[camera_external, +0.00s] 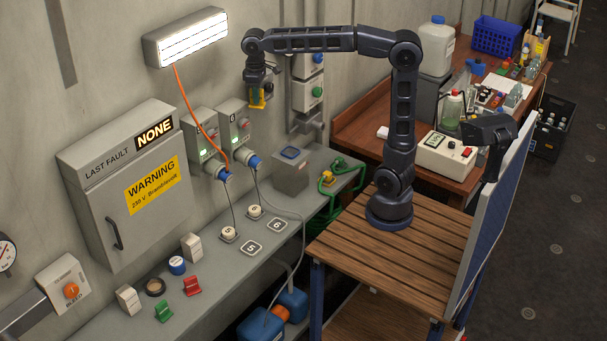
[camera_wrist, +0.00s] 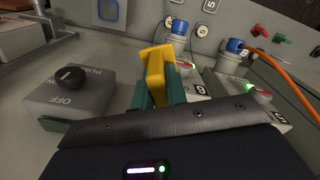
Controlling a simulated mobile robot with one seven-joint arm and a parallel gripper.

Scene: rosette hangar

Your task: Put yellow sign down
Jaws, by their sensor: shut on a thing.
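My gripper (camera_external: 258,92) hangs pointing down in front of the wall, above the back of the grey bench and near the two wall sockets. It is shut on the yellow sign (camera_external: 257,101), which is small and partly hidden by the fingers. In the wrist view, the yellow sign (camera_wrist: 156,62) stands between the green fingers of my gripper (camera_wrist: 158,88). Its yellow top reaches past the fingertips. The sign is held in the air, apart from the bench. Any writing on it cannot be read.
Wall sockets (camera_external: 236,125) and an orange cable (camera_external: 196,119) are close by.

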